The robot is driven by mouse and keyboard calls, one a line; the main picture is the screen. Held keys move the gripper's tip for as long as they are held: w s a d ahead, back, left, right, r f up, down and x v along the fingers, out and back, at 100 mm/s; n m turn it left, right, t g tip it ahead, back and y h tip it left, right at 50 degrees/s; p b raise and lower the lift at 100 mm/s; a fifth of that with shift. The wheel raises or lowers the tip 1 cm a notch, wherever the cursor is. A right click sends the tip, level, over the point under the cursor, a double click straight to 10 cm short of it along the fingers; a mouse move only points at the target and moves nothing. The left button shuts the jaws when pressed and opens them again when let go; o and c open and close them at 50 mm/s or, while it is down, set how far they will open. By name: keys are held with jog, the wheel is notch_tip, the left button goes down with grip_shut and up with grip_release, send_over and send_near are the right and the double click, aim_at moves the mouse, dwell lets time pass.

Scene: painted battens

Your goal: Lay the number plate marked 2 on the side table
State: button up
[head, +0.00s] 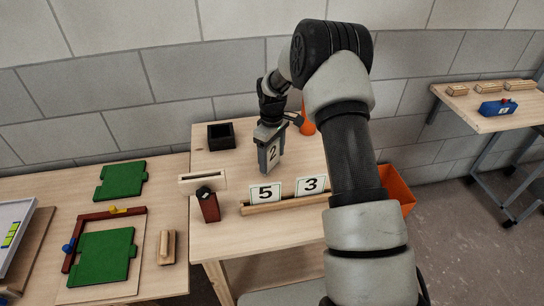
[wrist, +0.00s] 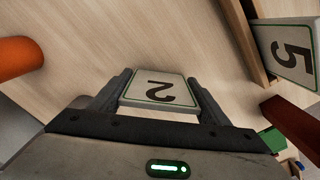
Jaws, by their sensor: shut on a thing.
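The number plate marked 2 (head: 273,153) is white with a dark numeral and a green border line. My gripper (head: 268,148) is shut on it, above the middle wooden table (head: 230,246), behind the plate rack. In the wrist view the plate (wrist: 158,91) sits between both fingers, its numeral facing the camera. A light wooden table (head: 507,112) stands apart at the far right; another table (head: 40,192) adjoins the middle one at the left. No marking tells which one is the side table.
Plates 5 (head: 265,194) and 3 (head: 311,186) stand in a wooden rack (head: 262,208). A black box (head: 221,136), a dark red block (head: 209,208) and an orange bin (head: 398,187) are near.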

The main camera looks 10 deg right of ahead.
jog(key=shift+f, duration=0.2)
jog(key=o, duration=1.2)
jog(key=shift+c, duration=0.2)
jog(key=shift+r, duration=0.1)
